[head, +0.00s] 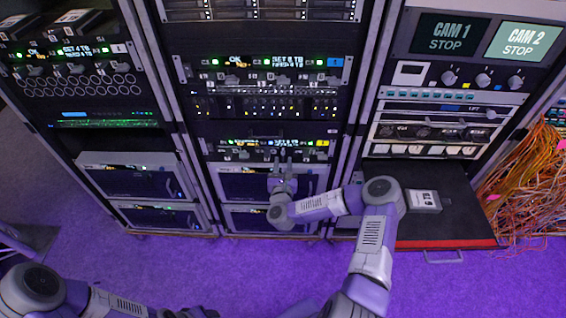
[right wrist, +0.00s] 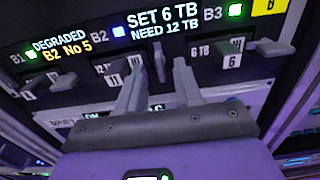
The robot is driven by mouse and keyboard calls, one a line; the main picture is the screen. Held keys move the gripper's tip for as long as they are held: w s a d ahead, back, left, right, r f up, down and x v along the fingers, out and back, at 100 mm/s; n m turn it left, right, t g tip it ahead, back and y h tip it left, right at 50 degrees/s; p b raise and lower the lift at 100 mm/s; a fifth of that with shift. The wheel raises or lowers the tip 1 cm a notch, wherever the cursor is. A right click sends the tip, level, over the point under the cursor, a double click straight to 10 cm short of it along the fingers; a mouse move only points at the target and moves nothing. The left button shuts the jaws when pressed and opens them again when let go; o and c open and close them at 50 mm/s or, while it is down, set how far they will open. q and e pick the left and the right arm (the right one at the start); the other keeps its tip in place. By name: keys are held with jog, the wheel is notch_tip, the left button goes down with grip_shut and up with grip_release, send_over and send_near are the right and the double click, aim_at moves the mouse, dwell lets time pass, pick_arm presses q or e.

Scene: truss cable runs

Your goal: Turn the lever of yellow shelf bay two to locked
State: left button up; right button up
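The yellow shelf (head: 322,143) is the low drive unit in the middle rack, with a yellow tag at its right end. In the right wrist view its face (right wrist: 80,72) has bay labels B1, B2 and B3, and a display (right wrist: 160,22) reading SET 6 TB, NEED 12 TB. Another readout says DEGRADED, B2 No 5. My right gripper (right wrist: 160,92) is in front of the bay two area, fingers apart and pointing at the shelf. My left gripper is out of view.
A similar shelf with a blue tag (head: 334,62) sits higher in the middle rack. A pulled-out black tray with a red front edge (head: 445,243) juts out at the right. Orange cables (head: 525,185) hang at the far right. The purple floor in front is open.

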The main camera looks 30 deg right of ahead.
jog(key=shift+w+d, duration=0.35)
jog(key=shift+w, duration=0.25)
grip_shut()
